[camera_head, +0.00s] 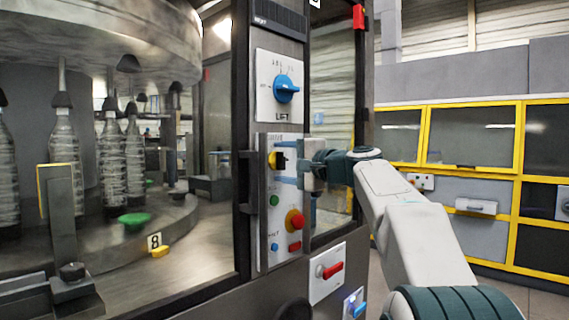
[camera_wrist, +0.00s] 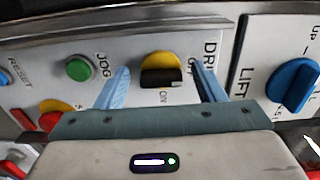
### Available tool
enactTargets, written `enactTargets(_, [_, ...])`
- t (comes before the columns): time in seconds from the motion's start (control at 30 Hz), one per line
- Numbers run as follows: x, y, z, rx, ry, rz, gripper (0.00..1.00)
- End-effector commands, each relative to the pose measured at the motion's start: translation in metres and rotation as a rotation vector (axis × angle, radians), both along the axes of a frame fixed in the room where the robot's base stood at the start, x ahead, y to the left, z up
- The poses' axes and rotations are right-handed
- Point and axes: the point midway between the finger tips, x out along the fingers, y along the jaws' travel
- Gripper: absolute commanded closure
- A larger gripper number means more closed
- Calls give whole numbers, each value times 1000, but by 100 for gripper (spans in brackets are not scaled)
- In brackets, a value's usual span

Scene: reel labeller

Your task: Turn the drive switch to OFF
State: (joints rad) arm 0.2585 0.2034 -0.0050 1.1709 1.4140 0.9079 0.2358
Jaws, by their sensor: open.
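The drive switch is a black handle on a yellow round base; it shows in the head view (camera_head: 277,160) on the upper part of a light control panel (camera_head: 262,225), and in the wrist view (camera_wrist: 161,72). The word ON is below it in the wrist view, with DRIVE lettering to its right, partly hidden by a finger. The handle lies roughly sideways there; which mark it points at is unclear. My gripper (camera_wrist: 160,68) is open, with one blue finger on each side of the switch. In the head view my gripper (camera_head: 289,166) is at the panel. Contact cannot be told.
The blue LIFT knob (camera_head: 286,88) sits above on its own plate. A green JOG button (camera_wrist: 78,68) and a red emergency button (camera_head: 294,220) are close by. A dark door handle (camera_head: 249,182) stands left of the panel.

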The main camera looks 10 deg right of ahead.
Motion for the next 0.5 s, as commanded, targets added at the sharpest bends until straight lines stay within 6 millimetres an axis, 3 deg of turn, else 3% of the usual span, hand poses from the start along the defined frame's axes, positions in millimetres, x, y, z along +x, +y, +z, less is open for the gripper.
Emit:
enactTargets(0.17, [-9,-7,0,1,1,-1,37])
enactTargets(0.5, [-69,-50,0,1,-1,-5,37])
